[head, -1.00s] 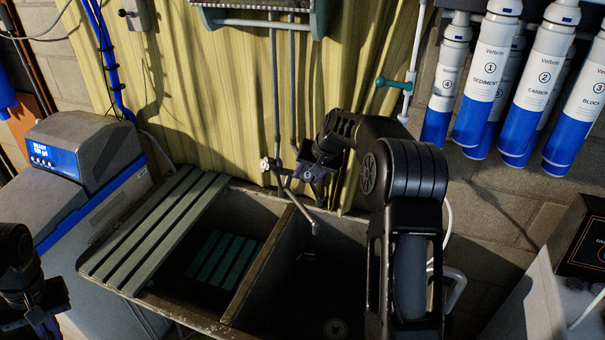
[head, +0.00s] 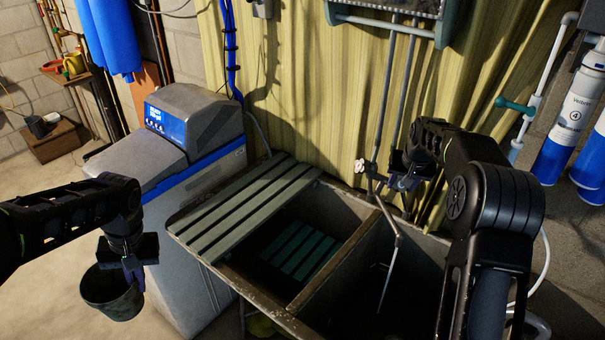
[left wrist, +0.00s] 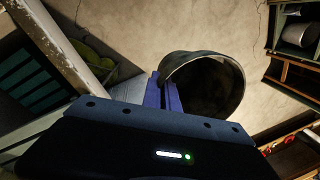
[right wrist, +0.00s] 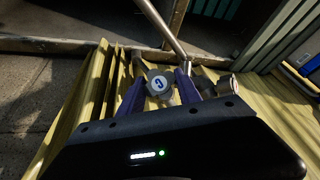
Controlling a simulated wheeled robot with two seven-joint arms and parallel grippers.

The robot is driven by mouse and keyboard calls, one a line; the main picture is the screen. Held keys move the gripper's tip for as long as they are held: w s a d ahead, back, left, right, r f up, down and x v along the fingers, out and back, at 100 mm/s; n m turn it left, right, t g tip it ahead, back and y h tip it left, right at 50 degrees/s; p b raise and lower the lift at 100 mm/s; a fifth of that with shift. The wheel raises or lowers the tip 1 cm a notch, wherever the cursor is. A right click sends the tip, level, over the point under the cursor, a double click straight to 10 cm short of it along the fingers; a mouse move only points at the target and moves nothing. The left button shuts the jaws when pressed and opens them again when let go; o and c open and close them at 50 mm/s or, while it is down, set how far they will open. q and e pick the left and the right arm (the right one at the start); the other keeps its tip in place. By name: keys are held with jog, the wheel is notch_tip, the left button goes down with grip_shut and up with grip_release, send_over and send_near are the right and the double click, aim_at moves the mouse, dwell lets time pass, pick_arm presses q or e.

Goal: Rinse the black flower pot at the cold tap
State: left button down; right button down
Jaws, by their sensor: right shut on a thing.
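The black flower pot (head: 108,296) hangs in the air left of the sink, before the grey softener. My left gripper (head: 134,272) is shut on its rim; the left wrist view shows the pot (left wrist: 215,88) beside the two close fingers (left wrist: 164,92). My right gripper (head: 402,180) is shut on the cold tap knob, whose blue-lettered cap (right wrist: 159,84) sits between the fingers in the right wrist view. The spout (head: 388,212) points over the right basin (head: 405,275). A thin pale stream of water (head: 386,285) falls from it.
A slatted board (head: 245,208) covers part of the left basin. A wooden-looking divider (head: 335,265) separates the basins. White-and-blue filters (head: 567,120) hang at right.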

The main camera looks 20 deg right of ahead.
jog(key=c, duration=0.8)
grip_release()
jog(key=shift+c, duration=0.2)
pick_arm(q)
jog(key=shift+f, duration=0.25)
pick_arm(e)
jog(key=shift+s+a+r, duration=0.1)
jog(key=shift+s+r, duration=0.1)
jog(key=shift+r, duration=0.4)
pick_arm(q)
notch_tip(320, 180, down, 2)
jog(key=b, duration=0.2)
jog(key=shift+b, duration=0.3)
pick_arm(e)
jog(key=v, duration=1)
jog(key=shift+r, duration=0.35)
jog(key=shift+s, duration=0.1)
